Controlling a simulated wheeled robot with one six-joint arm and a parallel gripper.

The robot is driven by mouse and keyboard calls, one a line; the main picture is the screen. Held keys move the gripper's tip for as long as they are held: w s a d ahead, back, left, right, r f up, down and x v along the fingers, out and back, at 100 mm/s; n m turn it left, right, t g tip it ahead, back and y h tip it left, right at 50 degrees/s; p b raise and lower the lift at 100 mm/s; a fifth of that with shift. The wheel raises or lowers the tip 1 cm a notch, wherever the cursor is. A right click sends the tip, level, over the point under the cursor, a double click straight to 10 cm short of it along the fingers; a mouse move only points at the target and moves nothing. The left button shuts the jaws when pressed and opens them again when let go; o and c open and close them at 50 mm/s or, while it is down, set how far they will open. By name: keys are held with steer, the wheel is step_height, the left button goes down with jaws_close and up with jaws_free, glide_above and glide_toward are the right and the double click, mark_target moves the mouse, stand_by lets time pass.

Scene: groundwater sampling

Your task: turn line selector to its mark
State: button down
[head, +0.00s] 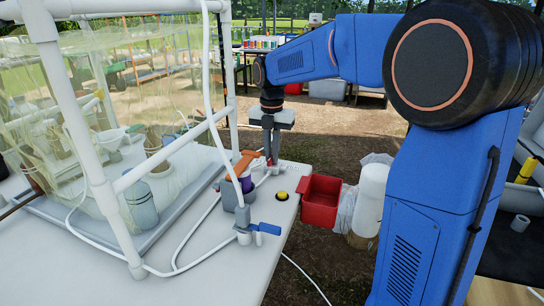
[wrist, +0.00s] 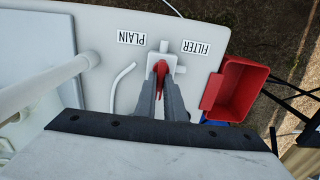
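The line selector (wrist: 180,69) is a small white valve body with a red handle (wrist: 161,68), near the table's edge in the wrist view. Printed labels PLAIN (wrist: 138,38) and FILTER (wrist: 196,47) lie on either side of its far end. My gripper (wrist: 161,78) has its two grey fingers on both sides of the red handle, with little or no gap showing at the tips. The fingers hide part of the handle, and its exact pointing is hard to tell. In the head view my gripper (head: 271,157) reaches down to the selector at the table's far corner.
A red bin (head: 319,200) hangs beside the table edge, close to the selector. An orange-handled part (head: 243,163), a blue-handled valve (head: 265,228) and a yellow button (head: 282,196) stand nearby. A white pipe frame with clear sheeting (head: 90,150) is at left. White tubing crosses the table.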

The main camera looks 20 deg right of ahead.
steer(key=n, duration=0.4)
steer(key=shift+d+n, duration=0.2)
steer(key=shift+n, duration=0.1)
steer(key=c, duration=1.8)
jaws_free()
steer(key=shift+o, duration=0.2)
steer(key=shift+r, duration=0.1)
step_height(320, 180, up, 17)
steer(key=shift+r, duration=0.15)
